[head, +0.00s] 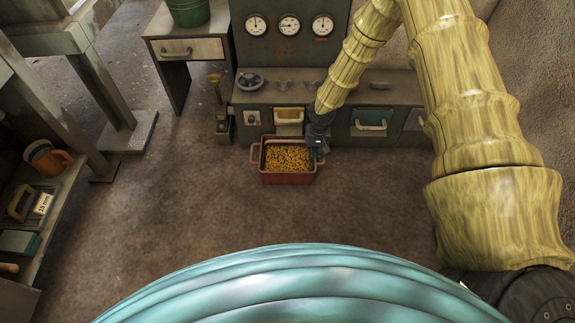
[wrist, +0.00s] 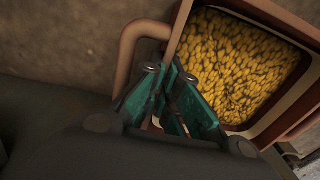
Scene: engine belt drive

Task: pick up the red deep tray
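The red deep tray (head: 287,179) is in front of the grey cabinet in the head view, apparently on the floor. It is filled with small yellow pieces (head: 287,157) and has a looped handle at each end. My gripper (head: 317,143) is at its right rear corner. In the wrist view, the teal fingers of my gripper (wrist: 168,72) come together at the tray's wall, beside the looped handle (wrist: 126,62). One finger is on the handle side and the other on the inner side, so they look closed on the wall. The exact contact is partly hidden by the fingers.
The grey cabinet (head: 345,95) with gauges stands close behind the tray. A desk with a green bucket (head: 188,12) is at the back left. The brown floor (head: 190,200) is clear left of the tray.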

